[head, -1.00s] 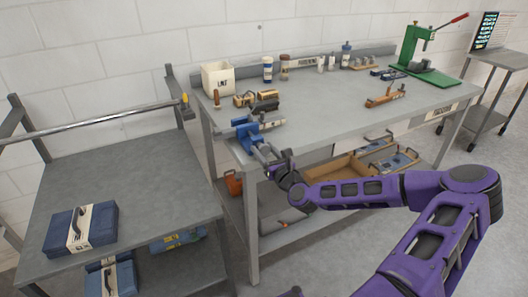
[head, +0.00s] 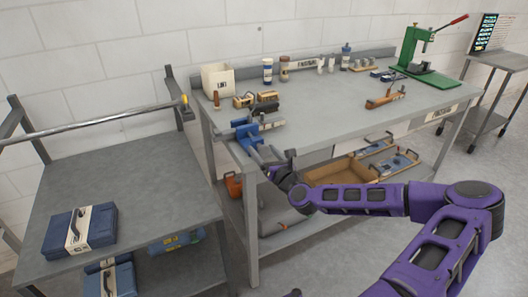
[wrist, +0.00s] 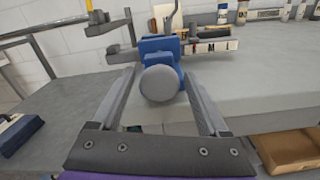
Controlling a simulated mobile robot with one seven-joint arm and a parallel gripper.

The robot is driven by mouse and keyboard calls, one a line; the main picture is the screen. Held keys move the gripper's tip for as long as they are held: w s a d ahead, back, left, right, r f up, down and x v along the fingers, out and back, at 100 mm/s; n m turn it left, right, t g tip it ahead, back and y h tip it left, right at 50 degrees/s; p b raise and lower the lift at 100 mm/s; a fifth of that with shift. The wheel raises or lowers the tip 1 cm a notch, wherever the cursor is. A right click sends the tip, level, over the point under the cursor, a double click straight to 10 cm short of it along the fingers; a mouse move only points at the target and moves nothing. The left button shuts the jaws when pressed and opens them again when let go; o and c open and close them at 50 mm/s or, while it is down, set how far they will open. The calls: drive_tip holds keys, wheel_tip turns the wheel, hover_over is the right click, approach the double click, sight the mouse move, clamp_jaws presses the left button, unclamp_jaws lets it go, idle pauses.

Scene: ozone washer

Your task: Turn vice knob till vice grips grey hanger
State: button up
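The blue vice (head: 246,136) is fixed at the left front corner of the workbench, and it also shows in the wrist view (wrist: 160,46). Its round grey knob (wrist: 159,83) faces my wrist camera. My gripper (head: 270,157) is in front of the vice. In the wrist view my gripper (wrist: 159,72) is open, with one finger on each side of the knob; I cannot tell whether they touch it. A grey piece (wrist: 116,42) sits at the left of the vice, perhaps the hanger. Whether the jaws press on it cannot be seen.
The workbench (head: 325,105) carries a white bin (head: 217,79), brushes (head: 257,101), bottles and a green press (head: 418,62). A lower table (head: 130,185) with a blue case (head: 80,230) stands left.

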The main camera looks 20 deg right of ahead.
idle(0.3)
drive_tip(key=s, duration=1.7)
drive_tip(key=shift+s+d, duration=0.2)
drive_tip(key=shift+d, duration=0.1)
